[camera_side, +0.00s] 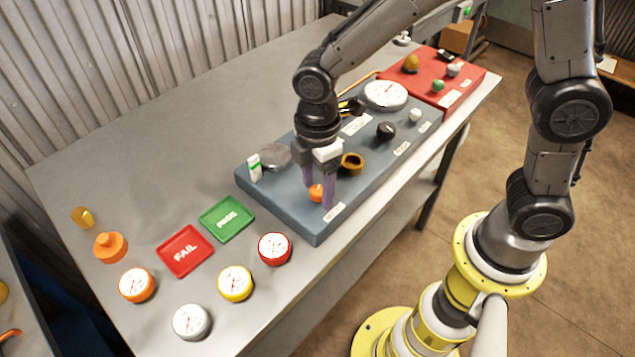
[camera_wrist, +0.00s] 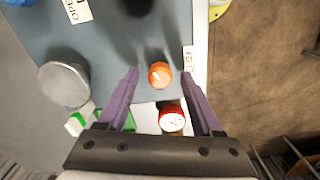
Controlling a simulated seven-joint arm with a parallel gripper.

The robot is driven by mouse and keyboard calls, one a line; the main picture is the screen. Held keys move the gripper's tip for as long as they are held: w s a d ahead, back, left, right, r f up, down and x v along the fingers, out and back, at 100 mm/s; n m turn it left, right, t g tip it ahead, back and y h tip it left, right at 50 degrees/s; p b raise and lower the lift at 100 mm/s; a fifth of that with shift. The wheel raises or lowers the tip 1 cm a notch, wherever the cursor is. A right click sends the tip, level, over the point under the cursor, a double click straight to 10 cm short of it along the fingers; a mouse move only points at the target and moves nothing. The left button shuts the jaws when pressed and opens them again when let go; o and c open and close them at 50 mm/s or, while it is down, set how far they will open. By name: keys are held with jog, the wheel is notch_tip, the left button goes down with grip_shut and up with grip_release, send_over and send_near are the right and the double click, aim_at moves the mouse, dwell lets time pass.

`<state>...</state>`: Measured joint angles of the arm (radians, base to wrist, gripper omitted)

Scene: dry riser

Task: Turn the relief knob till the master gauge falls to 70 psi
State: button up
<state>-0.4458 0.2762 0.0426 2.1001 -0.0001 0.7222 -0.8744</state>
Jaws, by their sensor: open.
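The relief knob is a small orange knob (camera_side: 316,190) with a pale pointer mark, at the near end of the blue-grey panel (camera_side: 290,212). In the wrist view the knob (camera_wrist: 160,75) lies between my two purple fingertips. My gripper (camera_side: 319,195) is open and points down over it, one finger to each side with gaps. I cannot tell whether the tips reach down to the knob's height. The master gauge seems to be the large white dial (camera_side: 386,94) at the panel's far end. Its needle is too small to read.
A grey round disc (camera_side: 275,156), a brass ring-shaped fitting (camera_side: 352,163) and a black knob (camera_side: 386,130) are on the panel. Several small gauges (camera_side: 235,283) and red (camera_side: 185,250) and green (camera_side: 227,219) trays lie near the panel. A red board (camera_side: 432,75) adjoins its far end.

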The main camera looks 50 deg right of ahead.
aim_at(318, 189)
grip_shut()
jog(key=shift+m, duration=2.6)
jog(key=shift+r, duration=0.1)
grip_release()
notch_tip(318, 189, up, 14)
jog(key=shift+d, duration=0.1)
